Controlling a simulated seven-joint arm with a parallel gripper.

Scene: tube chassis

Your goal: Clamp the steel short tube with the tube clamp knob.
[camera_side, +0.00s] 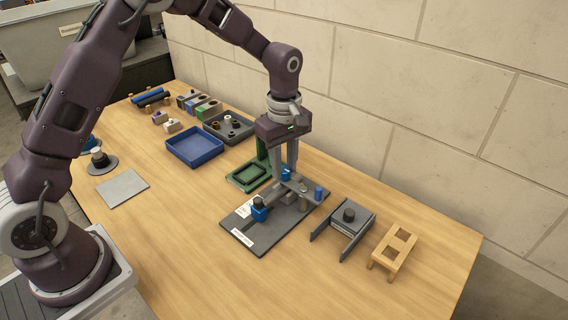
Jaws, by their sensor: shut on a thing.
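My gripper (287,172) points straight down over the dark grey base plate (262,236). Its fingers are shut on a small blue part at their tips, which looks like the clamp knob (286,174). The fingers partly hide it. Grey metal pieces (293,186) lie just below the fingertips, and the steel short tube cannot be told apart among them. A blue block with a dark round top (259,208) stands at the plate's left. A blue upright part (318,192) stands at its right end.
A green frame (249,176) stands close behind the plate. To the right are a grey bracket with a black knob (348,215) and a wooden stand (394,248). A blue tray (194,147) and dark parts tray (228,128) lie further back.

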